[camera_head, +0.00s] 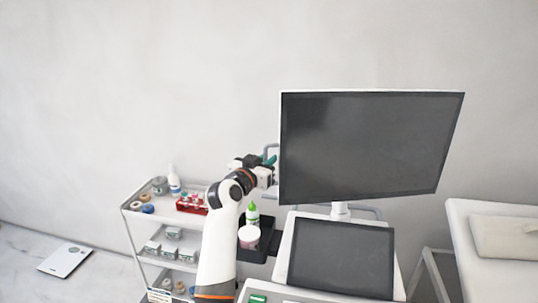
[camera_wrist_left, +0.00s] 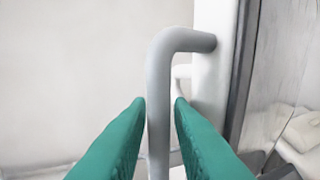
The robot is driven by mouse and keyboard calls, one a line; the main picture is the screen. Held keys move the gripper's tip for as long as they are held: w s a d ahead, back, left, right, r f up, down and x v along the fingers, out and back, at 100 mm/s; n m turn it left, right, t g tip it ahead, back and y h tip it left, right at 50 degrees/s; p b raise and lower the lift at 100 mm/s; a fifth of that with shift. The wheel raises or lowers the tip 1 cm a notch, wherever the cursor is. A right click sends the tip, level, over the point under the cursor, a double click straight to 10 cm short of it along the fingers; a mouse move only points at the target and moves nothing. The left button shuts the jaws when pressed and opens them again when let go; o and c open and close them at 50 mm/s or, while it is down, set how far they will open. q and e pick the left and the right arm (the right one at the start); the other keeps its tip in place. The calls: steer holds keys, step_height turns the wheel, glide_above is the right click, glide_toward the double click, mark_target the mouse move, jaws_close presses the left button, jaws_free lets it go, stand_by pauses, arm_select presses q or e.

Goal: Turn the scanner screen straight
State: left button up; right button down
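The scanner screen (camera_head: 370,145) is a large dark monitor on a short white post above the scanner cart. It looks turned and a little tilted, its left side appearing taller than its right. A grey bar handle (camera_wrist_left: 159,95) sticks out from the screen's left edge; the screen's edge (camera_wrist_left: 212,70) shows beside it in the left wrist view. My left gripper (camera_head: 270,160) is at this handle. Its green fingers (camera_wrist_left: 160,102) are open, one on each side of the bar, with narrow gaps visible. My right gripper is not in view.
A lower touch panel (camera_head: 342,257) sits on the cart below the screen. A black bin (camera_head: 256,254) holds bottles beside it. A white trolley (camera_head: 132,222) with supplies stands left. A couch (camera_head: 462,215) is at right. A flat scale (camera_head: 65,260) lies on the floor.

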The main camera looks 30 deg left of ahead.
arm_select(q)
steer(key=shift+w, duration=0.75)
steer(key=shift+c, duration=0.2)
jaws_close()
